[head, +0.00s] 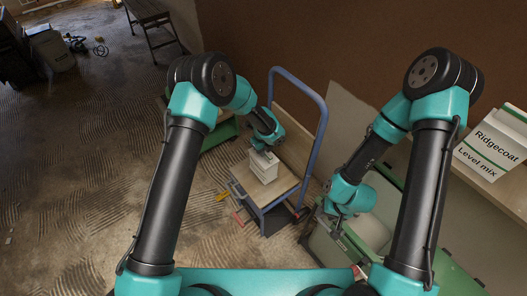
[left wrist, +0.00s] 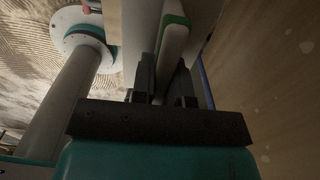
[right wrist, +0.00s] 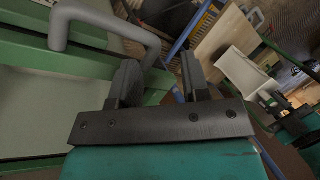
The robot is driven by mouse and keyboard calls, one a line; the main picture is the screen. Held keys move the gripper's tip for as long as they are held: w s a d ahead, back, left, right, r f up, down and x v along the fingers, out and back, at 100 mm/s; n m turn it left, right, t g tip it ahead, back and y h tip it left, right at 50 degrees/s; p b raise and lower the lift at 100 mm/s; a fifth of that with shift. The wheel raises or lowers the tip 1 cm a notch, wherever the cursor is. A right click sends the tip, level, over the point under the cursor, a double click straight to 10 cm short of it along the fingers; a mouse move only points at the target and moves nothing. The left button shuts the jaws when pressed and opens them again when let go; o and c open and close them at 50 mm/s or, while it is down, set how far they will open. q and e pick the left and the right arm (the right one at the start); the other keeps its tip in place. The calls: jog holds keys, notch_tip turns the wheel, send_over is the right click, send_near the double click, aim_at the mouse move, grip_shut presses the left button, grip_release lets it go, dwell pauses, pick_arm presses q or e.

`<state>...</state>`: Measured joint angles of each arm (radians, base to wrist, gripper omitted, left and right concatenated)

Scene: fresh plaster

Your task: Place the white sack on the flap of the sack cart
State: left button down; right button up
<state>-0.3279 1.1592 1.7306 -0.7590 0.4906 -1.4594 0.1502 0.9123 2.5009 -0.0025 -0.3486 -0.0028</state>
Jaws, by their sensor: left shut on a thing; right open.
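The white sack (head: 263,168) is over the wooden flap (head: 283,188) of the sack cart, whose blue frame (head: 322,128) rises behind it. I cannot tell whether the sack touches the flap. My left gripper (head: 262,148) is shut on the sack's top. In the left wrist view, the gripper (left wrist: 165,75) pinches a white, green-edged part of the sack (left wrist: 174,42). My right gripper (head: 334,209) is open and empty near the green chest; it also shows in the right wrist view (right wrist: 158,72), where the sack (right wrist: 243,76) shows at right.
A green chest (right wrist: 25,62) with a grey bar handle (right wrist: 105,20) stands beside my right gripper. A white package marked Ridgecoat Level mix (head: 490,143) stands on a ledge at right. A dark trestle (head: 150,18) stands far back. The combed floor at left is mostly free.

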pick_arm(q)
jog(key=shift+w, duration=0.4)
jog(key=shift+f, duration=1.8)
jog(key=c, duration=1.1)
grip_release()
jog(key=shift+s+f, duration=0.1)
notch_tip(320, 180, up, 12)
jog(key=shift+r, duration=0.15)
jog(key=shift+a, duration=0.1)
